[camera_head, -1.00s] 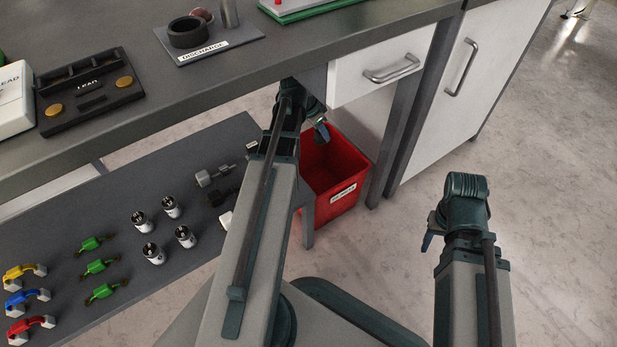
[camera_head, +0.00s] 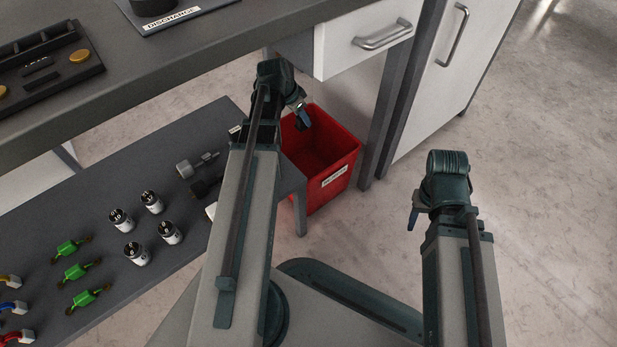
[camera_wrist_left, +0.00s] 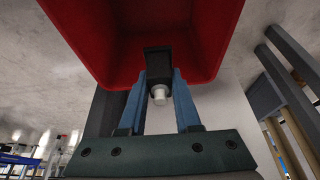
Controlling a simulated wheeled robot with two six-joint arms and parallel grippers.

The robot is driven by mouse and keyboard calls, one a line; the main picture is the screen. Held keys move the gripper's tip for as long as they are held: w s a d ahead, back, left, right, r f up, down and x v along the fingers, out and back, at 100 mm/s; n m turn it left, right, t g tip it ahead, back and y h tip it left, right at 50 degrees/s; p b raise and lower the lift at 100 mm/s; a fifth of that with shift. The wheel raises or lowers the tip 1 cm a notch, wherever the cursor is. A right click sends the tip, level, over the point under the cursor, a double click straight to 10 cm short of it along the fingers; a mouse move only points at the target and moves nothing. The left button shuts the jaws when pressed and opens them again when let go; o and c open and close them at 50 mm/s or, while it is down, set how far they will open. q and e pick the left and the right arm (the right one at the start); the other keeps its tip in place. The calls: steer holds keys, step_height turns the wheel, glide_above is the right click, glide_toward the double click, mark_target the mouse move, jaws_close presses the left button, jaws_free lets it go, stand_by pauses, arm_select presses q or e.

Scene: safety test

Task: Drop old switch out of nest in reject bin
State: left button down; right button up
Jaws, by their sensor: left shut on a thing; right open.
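The old switch (camera_wrist_left: 158,62), a black block with a pale round knob, is held between the blue fingers of my left gripper (camera_wrist_left: 159,88) in the left wrist view. In the head view my left gripper (camera_head: 304,120) is over the back left part of the red reject bin (camera_head: 334,190). The switch is too small and hidden to make out there. The bin's wall also shows in the left wrist view (camera_wrist_left: 100,45), just beyond the switch. My right gripper (camera_head: 414,217) is open and empty over the floor, right of the bin. No nest can be made out.
The bench top (camera_head: 190,60) and a white drawer (camera_head: 360,45) lie above and behind the bin. A bench leg (camera_head: 385,110) stands to its right. A lower shelf (camera_head: 100,165) at left holds capacitors, green parts and a grey part (camera_head: 196,165). Floor at right is clear.

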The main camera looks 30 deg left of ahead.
arm_select(q)
steer(key=shift+f+b, duration=0.45)
steer(key=shift+f, duration=0.4)
arm_select(e)
steer(key=shift+f, duration=0.85)
arm_select(q)
steer(key=c, duration=0.5)
jaws_free()
steer(key=shift+r, duration=0.15)
arm_select(e)
steer(key=shift+r, duration=0.1)
arm_select(q)
steer(key=p+v, duration=0.7)
steer(key=shift+s+r, duration=0.1)
arm_select(e)
step_height(320, 180, up, 7)
